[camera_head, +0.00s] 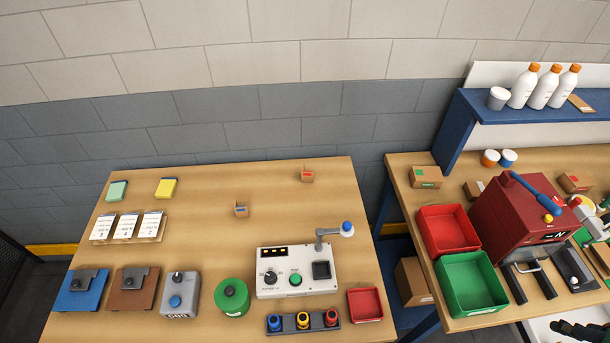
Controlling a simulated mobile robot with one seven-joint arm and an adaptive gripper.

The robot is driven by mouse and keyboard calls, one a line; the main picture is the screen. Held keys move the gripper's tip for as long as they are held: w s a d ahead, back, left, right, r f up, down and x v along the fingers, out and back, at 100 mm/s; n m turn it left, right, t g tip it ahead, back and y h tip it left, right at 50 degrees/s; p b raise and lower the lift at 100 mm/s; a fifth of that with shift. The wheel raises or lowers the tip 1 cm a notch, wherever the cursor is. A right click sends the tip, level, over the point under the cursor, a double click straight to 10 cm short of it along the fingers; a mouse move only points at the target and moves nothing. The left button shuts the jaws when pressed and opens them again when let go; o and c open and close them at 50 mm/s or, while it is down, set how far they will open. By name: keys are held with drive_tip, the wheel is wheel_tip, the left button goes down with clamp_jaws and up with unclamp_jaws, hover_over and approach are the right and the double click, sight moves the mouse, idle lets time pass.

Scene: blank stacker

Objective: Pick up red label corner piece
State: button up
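The red label corner piece (307,175) is a small brown angled piece with a red label, standing near the back right of the left wooden table (300,220). A similar corner piece with a blue label (241,209) stands further left and nearer the front. A dark shape at the bottom right edge looks like my gripper (575,330). It is cut off by the frame, far from the red label piece, and I cannot see whether it is open or holds anything.
A grey control box (296,272) with a raised blue-topped arm stands in front of the corner pieces. A green round device (231,297) and a small red bin (365,304) are near the front. A gap separates the right bench, with its red machine (518,215). Table around the red label piece is clear.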

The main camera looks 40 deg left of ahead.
drive_tip(key=w+a+r+m+g+p, duration=0.1)
drive_tip(key=w+a+r, duration=0.1)
drive_tip(key=w+a, duration=0.3)
drive_tip(key=w+a+r+m+y+p, duration=0.1)
drive_tip(key=w+a+r, duration=0.15)
drive_tip(key=w, duration=0.35)
drive_tip(key=w+a+r+m+g+p, duration=0.1)
drive_tip(key=w+a+r, duration=0.1)
drive_tip(key=w+a, duration=0.35)
drive_tip(key=w+a+f+m+g+p, duration=0.1)
drive_tip(key=w+a+f, duration=0.3)
drive_tip(key=a, duration=0.6)
drive_tip(key=w+a+f+m+p, duration=0.1)
drive_tip(key=w+a+m+p, duration=0.1)
drive_tip(key=w+a, duration=0.55)
drive_tip(key=w+a+f+m+g+p, duration=0.1)
drive_tip(key=w+a+f, duration=0.25)
drive_tip(key=a, duration=0.85)
drive_tip(key=s+a+f+m+p, duration=0.1)
drive_tip(key=s+a+f+p, duration=0.1)
drive_tip(key=a+f, duration=0.9)
drive_tip(key=s+a+f+m+g+h+p, duration=0.1)
drive_tip(key=s+a+f, duration=0.3)
drive_tip(key=a+f, duration=0.7)
drive_tip(key=a+m+p, duration=0.1)
drive_tip(key=a, duration=0.6)
drive_tip(key=shift+a+f+m+g, duration=0.2)
drive_tip(key=shift+f+m+g, duration=0.05)
drive_tip(key=shift+m+g, duration=0.05)
drive_tip(key=shift+s, duration=0.1)
